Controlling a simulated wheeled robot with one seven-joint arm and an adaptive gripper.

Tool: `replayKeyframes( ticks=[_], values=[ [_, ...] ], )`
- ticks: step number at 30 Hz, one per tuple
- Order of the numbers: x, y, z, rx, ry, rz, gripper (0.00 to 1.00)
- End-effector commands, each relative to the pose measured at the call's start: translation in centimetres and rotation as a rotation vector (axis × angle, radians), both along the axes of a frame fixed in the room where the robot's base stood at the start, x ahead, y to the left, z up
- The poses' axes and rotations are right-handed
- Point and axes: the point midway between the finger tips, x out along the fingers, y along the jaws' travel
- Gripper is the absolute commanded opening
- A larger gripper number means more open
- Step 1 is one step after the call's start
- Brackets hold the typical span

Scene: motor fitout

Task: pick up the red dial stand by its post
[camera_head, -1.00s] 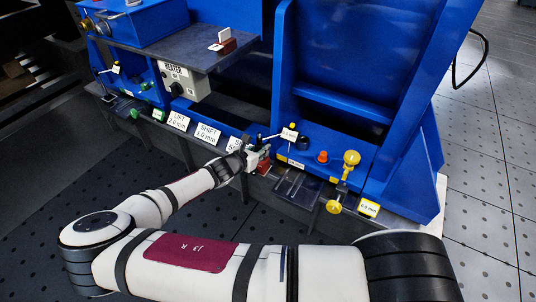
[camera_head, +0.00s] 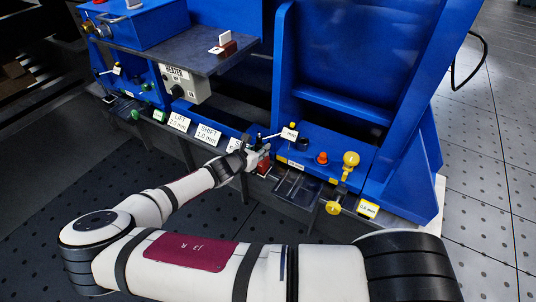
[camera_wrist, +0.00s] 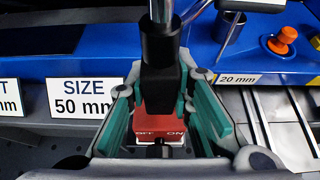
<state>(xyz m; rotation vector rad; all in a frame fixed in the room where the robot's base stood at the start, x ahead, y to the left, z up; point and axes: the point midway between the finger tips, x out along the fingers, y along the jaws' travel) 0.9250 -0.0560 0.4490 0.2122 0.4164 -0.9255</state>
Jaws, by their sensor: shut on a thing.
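The red dial stand (camera_wrist: 158,124) shows in the wrist view as a red base block marked OFF and ON, with a dark post (camera_wrist: 160,70) and a metal rod rising from it. My gripper (camera_wrist: 160,105) has its green-lined fingers on either side of the lower post, just above the red base, and is shut on it. In the head view my gripper (camera_head: 256,160) is at the front ledge of the blue machine, with the red base (camera_head: 263,168) beside it, partly covered. The stand looks upright. Whether its base touches the ledge I cannot tell.
A slotted metal tray (camera_head: 297,186) lies just right of the stand. An orange knob (camera_head: 322,158) and yellow knobs (camera_head: 350,160) are further right. White labels (camera_head: 208,135) line the ledge at left. A tall blue frame (camera_head: 335,70) stands behind.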

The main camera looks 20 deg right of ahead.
Motion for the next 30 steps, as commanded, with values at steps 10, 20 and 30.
replayKeyframes(
  ticks=[10,20,30],
  values=[
    [0.0,-0.1,1.3,-0.004,-0.003,-0.002,0.00],
    [-0.5,0.7,1.3,-0.003,-0.004,-0.002,0.00],
    [-1.5,2.0,1.3,-0.003,-0.002,-0.001,0.00]
  ],
)
